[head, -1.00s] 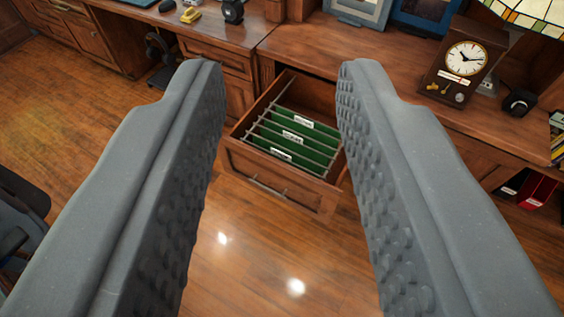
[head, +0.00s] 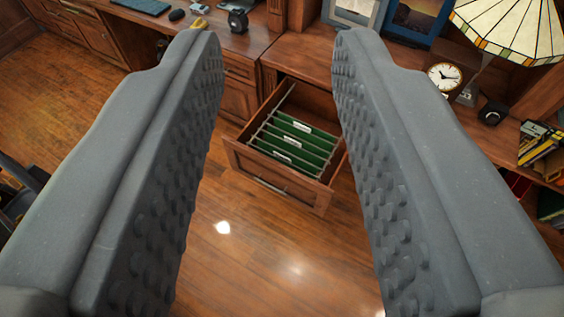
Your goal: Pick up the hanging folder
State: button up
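Several green hanging folders (head: 291,146) with white label tabs hang on metal rails inside an open wooden drawer (head: 272,190). The drawer is pulled out from the desk and shows between my two fingers in the head view. My gripper (head: 278,40) is wide open and empty, with its two grey, studded fingers in the foreground. The fingers look to be well above the drawer and apart from it. The lower parts of the folders are hidden inside the drawer.
The wooden desk (head: 300,57) carries a clock (head: 444,77), a stained-glass lamp (head: 510,35), picture frames (head: 414,20) and a tape dispenser (head: 199,24). A dark chair (head: 18,190) stands at the left edge. The wood floor (head: 255,260) in front of the drawer is clear.

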aim_at(284, 162)
jog(key=z, duration=0.05)
jog(key=k, duration=0.45)
jog(key=u, duration=0.5)
jog(key=i, duration=1.9)
jog(key=z, duration=0.85)
